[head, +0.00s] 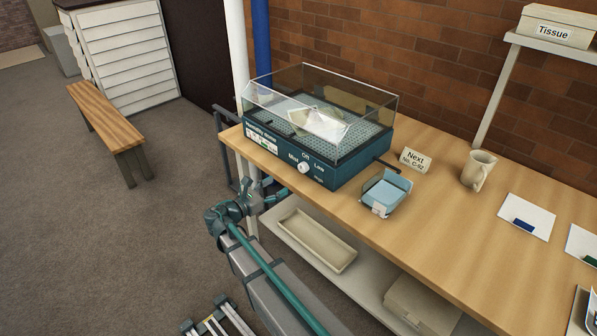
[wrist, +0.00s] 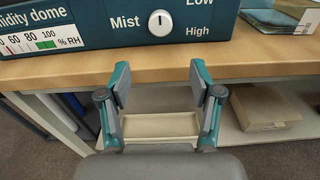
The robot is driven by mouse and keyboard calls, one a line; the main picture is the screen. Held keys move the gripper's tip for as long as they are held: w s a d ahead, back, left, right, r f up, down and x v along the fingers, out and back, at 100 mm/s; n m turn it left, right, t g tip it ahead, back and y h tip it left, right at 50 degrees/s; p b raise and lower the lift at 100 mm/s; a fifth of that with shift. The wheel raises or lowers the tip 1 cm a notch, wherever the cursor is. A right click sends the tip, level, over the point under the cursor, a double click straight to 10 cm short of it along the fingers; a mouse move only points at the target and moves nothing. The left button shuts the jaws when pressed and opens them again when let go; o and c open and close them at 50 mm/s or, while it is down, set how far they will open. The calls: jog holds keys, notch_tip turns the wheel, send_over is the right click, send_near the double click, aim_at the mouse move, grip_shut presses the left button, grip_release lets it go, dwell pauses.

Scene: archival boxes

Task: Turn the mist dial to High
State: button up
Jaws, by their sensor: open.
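The mist dial is a white round knob (wrist: 160,23) on the dark teal front of the humidity dome (head: 330,140); it also shows in the head view (head: 303,168). A short dark mark on the knob looks upright, toward the Off label above it. Low is printed at upper right and High at lower right. My gripper (wrist: 163,84) is open and empty, its two fingers spread apart. It is in front of the table edge, below and short of the dial, roughly in line with it.
A blue tray (head: 386,192) with a tag sits right of the dome. A "Next" card (head: 415,159) and a mug (head: 478,170) stand farther right. The wooden table's edge (wrist: 260,72) lies between my fingers and the dome. A shelf below holds a beige tray (head: 316,240).

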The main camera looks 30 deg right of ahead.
aim_at(301, 169)
jog(key=w+d, duration=0.1)
jog(key=d, duration=0.2)
jog(key=w+d+n+p, duration=0.1)
jog(key=d, duration=0.3)
jog(key=w+d+n, duration=0.1)
jog(key=d, duration=0.2)
jog(key=shift+w+d+r+p, duration=0.2)
jog(key=shift+r+p, duration=0.15)
jog(key=shift+r, duration=0.05)
jog(key=shift+c, duration=0.2)
jog(key=c, duration=1.1)
